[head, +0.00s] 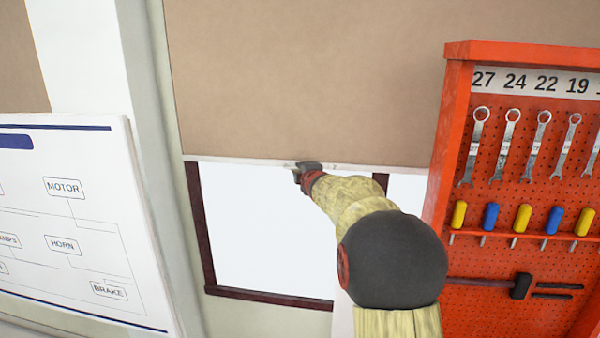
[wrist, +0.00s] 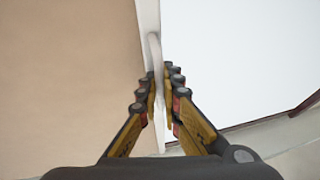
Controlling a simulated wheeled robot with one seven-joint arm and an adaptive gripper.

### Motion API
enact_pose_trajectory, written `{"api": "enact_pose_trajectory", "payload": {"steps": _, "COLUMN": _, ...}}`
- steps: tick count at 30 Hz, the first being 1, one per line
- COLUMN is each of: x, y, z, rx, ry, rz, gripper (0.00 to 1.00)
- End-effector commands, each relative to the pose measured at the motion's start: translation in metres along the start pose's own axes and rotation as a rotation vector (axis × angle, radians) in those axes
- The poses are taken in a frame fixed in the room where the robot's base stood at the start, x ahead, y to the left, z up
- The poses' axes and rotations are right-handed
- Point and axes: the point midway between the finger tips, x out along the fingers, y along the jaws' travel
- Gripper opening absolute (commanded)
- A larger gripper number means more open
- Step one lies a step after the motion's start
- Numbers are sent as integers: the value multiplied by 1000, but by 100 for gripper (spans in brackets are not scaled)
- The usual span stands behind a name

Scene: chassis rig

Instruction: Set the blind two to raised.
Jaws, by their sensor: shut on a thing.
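The tan blind (head: 310,80) hangs over the upper part of a window in the head view. Its pale bottom bar (head: 240,159) crosses the window, and bright glass (head: 262,225) shows below it. My gripper (head: 300,172) is at the bar, near the middle of the window. In the wrist view the blind (wrist: 70,80) fills the left side. My arm covers part of the window's lower right.
An orange tool board (head: 455,120) with wrenches and screwdrivers stands close on the right of my arm. A white wiring chart (head: 60,220) stands at the left. A dark red window frame (head: 270,297) edges the glass. Another tan panel (head: 20,70) shows at the upper left.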

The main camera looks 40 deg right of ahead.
Motion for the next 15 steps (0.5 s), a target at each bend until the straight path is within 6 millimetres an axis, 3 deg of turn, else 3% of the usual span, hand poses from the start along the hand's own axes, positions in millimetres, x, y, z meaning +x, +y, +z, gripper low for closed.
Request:
{"api": "enact_pose_trajectory", "payload": {"steps": 1, "x": -1, "y": 7, "z": -1, "rx": 1, "ry": 2, "rz": 7, "gripper": 0}}
{"api": "enact_pose_trajectory", "payload": {"steps": 13, "x": -2, "y": 11, "z": -1, "rx": 1, "ry": 2, "rz": 12, "gripper": 0}}
{"api": "enact_pose_trajectory", "payload": {"steps": 15, "x": -2, "y": 11, "z": -1, "rx": 0, "ry": 2, "rz": 12, "gripper": 10}}
